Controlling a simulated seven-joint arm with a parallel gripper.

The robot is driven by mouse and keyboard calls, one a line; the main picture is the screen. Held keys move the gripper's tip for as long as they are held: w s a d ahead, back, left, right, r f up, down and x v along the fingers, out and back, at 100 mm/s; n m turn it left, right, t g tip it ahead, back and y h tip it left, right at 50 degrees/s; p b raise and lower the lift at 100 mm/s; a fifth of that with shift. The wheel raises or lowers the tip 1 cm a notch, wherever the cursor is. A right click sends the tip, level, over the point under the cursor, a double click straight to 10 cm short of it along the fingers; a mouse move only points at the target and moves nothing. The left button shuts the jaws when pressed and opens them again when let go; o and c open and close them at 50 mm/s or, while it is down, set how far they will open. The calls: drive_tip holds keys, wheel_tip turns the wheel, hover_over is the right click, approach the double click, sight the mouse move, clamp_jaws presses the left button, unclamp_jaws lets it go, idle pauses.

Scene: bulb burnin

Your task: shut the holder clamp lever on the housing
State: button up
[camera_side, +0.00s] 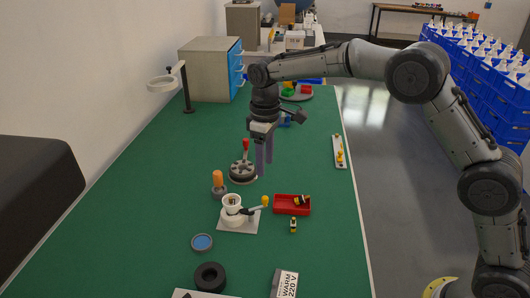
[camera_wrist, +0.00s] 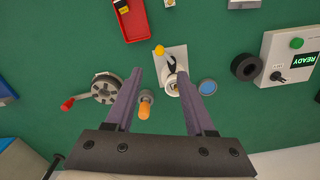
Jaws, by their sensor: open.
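The white housing (camera_side: 232,204) stands on a light grey plate (camera_side: 237,224), with a dark opening on top. Its clamp lever (camera_side: 250,211) is black with a yellow knob (camera_side: 265,201) and sticks out to the right, away from the housing. In the wrist view the lever (camera_wrist: 169,60) points up to the yellow knob (camera_wrist: 159,50), and the housing (camera_wrist: 172,85) is partly hidden by a finger. My gripper (camera_side: 264,160) is open and empty above the table, behind the housing in the side view. In the wrist view its fingertips (camera_wrist: 160,74) are spread, touching nothing that I can see.
A round dark fixture with a red-knobbed lever (camera_side: 243,170) and an orange-handled tool (camera_side: 218,181) stand near my gripper. A red tray (camera_side: 292,211) is right of the housing. A blue disc (camera_side: 202,242), black ring (camera_side: 210,276) and READY box (camera_wrist: 290,60) lie around it.

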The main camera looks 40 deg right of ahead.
drive_tip(key=shift+r, duration=1.15)
drive_tip(key=s+d+r+m+t, duration=0.1)
drive_tip(key=s+d+r+t, duration=0.15)
drive_tip(key=s+r, duration=0.45)
drive_tip(key=s+d+r+m+t, duration=0.1)
drive_tip(key=s+d+r, duration=0.4)
drive_tip(key=r, duration=0.4)
drive_tip(key=s+d+f+m+t, duration=0.1)
drive_tip(key=s+f, duration=0.4)
drive_tip(key=s, duration=0.6)
drive_tip(key=s+d+f+m+t, duration=0.1)
drive_tip(key=s+f, duration=0.4)
drive_tip(key=s, duration=0.6)
drive_tip(key=shift+s+d+m, duration=0.3)
drive_tip(key=shift+d+m, duration=0.25)
drive_tip(key=shift+m, duration=0.35)
